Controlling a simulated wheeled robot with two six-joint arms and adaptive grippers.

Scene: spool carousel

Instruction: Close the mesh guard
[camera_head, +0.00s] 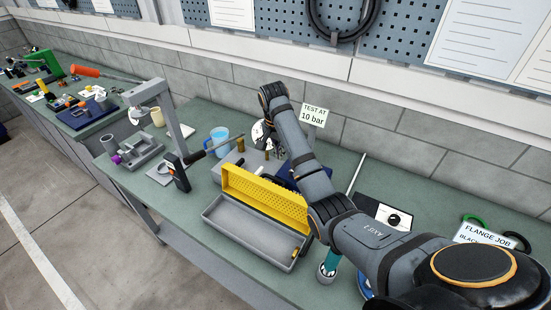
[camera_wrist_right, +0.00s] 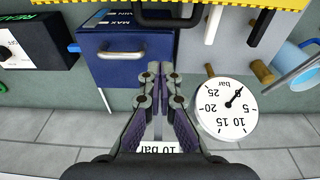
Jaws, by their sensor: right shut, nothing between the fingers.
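The mesh guard (camera_head: 262,194) is a yellow perforated panel standing raised along the back long side of a grey tray (camera_head: 243,232). The tray's inside is exposed, with a small yellow part at its right end. A yellow strip, seemingly the guard (camera_wrist_right: 180,4), runs along the top of the right wrist view. My right gripper (camera_wrist_right: 160,76) is shut and empty, its fingertips together beside a blue box. In the head view it is behind the guard, mostly hidden by my right arm. I see no contact with the guard. My left gripper is not in view.
A white pressure gauge (camera_wrist_right: 226,106) is close beside my right gripper, with the blue box (camera_wrist_right: 124,58) on the other side. A blue mug (camera_head: 219,139) and a grey upright frame (camera_head: 173,118) stand left of the guard. The bench in front of the tray is narrow.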

